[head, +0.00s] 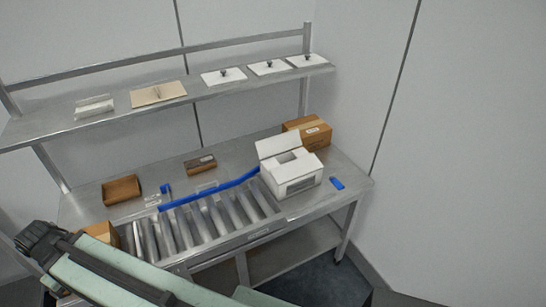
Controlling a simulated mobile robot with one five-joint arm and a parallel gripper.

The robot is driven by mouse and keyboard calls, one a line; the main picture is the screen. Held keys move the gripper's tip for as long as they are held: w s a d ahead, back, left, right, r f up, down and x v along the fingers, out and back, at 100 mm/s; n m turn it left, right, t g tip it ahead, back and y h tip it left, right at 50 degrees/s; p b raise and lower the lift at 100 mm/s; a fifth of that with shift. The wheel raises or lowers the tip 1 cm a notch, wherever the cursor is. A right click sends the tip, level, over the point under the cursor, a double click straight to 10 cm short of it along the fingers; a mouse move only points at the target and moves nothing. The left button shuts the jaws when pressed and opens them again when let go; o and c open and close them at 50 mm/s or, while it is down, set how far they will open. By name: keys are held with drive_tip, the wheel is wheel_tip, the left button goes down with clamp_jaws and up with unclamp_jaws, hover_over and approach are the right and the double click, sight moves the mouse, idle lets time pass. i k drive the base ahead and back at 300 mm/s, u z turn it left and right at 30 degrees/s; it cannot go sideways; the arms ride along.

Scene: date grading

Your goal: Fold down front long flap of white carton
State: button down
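The white carton (307,175) stands upright at the right end of the metal bench, just past the roller conveyor. One flap (279,145) stands up along its back edge. Part of its top is covered in white, with a grey gap (286,157) near the middle. A grey label shows low on its front side. I cannot clearly make out the front long flap at this size. My pale green arm crosses the bottom left, well apart from the carton. Its dark joint shows at the far left, and no gripper fingers are visible.
A blue rail (215,191) runs behind the rollers (200,222) to the carton. A brown box (307,133) stands close behind the carton; a blue item (337,183) lies to its right. A shelf (205,92) spans above the bench.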

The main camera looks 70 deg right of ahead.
sight(291, 169)
drive_tip(key=u, duration=1.5)
drive_tip(key=k, duration=1.15)
drive_tip(key=z, duration=1.15)
drive_tip(key=i, duration=0.5)
drive_tip(key=z, duration=0.05)
